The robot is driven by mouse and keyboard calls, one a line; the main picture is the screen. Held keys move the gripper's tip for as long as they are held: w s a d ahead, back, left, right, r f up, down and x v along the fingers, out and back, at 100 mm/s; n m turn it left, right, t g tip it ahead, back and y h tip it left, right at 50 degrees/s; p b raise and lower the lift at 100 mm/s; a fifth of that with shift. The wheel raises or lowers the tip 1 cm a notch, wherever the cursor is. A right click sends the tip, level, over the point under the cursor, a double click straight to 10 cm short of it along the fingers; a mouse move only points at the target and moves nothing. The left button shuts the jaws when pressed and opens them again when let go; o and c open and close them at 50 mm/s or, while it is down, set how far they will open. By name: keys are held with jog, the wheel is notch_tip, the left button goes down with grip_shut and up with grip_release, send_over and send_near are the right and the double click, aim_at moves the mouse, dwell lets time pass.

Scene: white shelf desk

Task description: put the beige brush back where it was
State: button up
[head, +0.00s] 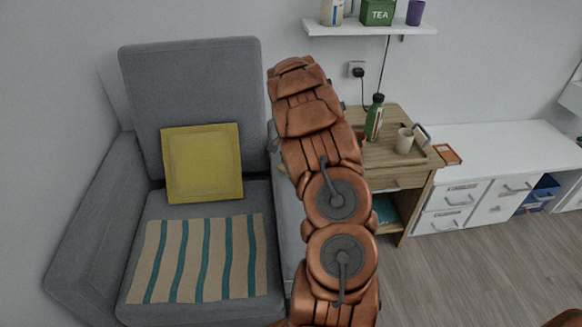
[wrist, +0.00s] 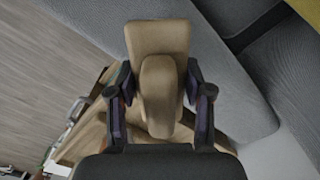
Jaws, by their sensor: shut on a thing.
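The beige brush (wrist: 158,40) shows in the wrist view, with a wide flat end at the top and a rounded part below it. My gripper (wrist: 158,82) is shut on it, with one dark finger on each side. The brush is held above the area between the grey armchair (wrist: 268,75) and the wooden side table (wrist: 88,140). In the head view my arm hides the brush and the gripper. The wooden side table also shows there (head: 385,153), right of my arm.
A green bottle (head: 374,118) and a light mug (head: 404,141) stand on the side table. A wall shelf (head: 370,28) hangs above it. A low white cabinet (head: 500,150) stands at right. A yellow cushion (head: 203,163) rests on the armchair.

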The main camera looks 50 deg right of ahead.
jog(key=shift+w+d, duration=0.3)
jog(key=shift+w, duration=0.3)
jog(key=shift+f, duration=1.8)
jog(key=shift+f, duration=0.15)
jog(key=o, duration=1.2)
notch_tip(320, 180, up, 12)
jog(key=shift+a+r, duration=0.1)
jog(key=shift+r, duration=0.15)
